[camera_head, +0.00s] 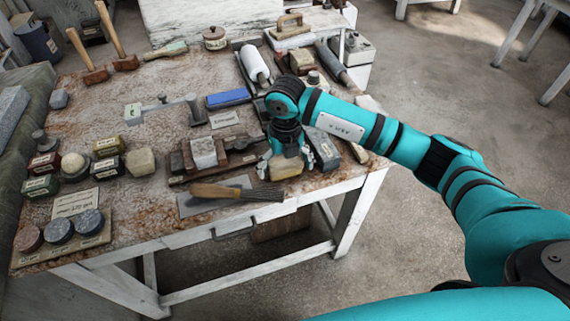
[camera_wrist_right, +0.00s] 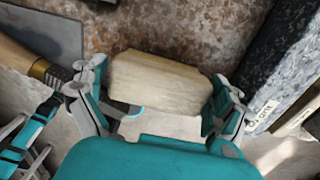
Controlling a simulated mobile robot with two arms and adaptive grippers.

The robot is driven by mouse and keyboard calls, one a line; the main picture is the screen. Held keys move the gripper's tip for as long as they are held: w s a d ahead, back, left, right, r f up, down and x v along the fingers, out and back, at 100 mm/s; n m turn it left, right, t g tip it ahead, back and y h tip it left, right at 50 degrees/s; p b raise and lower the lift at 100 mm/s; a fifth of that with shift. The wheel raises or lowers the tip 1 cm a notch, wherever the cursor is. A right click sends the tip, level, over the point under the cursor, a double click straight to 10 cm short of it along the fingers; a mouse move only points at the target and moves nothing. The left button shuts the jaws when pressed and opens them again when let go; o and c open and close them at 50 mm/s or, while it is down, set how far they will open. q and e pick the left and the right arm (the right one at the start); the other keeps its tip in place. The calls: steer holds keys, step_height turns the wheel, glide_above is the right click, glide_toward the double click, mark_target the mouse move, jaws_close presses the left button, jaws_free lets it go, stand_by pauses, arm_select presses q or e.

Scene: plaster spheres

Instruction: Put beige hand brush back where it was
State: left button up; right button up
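My right gripper (camera_head: 285,160) is over the front right of the worktable. In the right wrist view its two fingers (camera_wrist_right: 160,95) press on both ends of a beige faceted block (camera_wrist_right: 158,80), which I take for the beige hand brush. In the head view this block (camera_head: 286,168) shows just under the gripper near the table's front edge; whether it touches the tabletop I cannot tell.
A dark speckled block (camera_head: 325,150) stands close to the right of my gripper. A dark wooden rack with a pale block (camera_head: 203,152) sits to its left. A blue block (camera_head: 228,97) and a white roller (camera_head: 254,62) lie farther back. The left-centre tabletop has free room.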

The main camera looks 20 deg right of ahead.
mark_target(285, 161)
steer(key=shift+r, duration=0.35)
step_height(285, 161, up, 11)
steer(key=shift+f+b, duration=0.2)
steer(key=shift+b, duration=0.8)
steer(key=shift+r, duration=0.55)
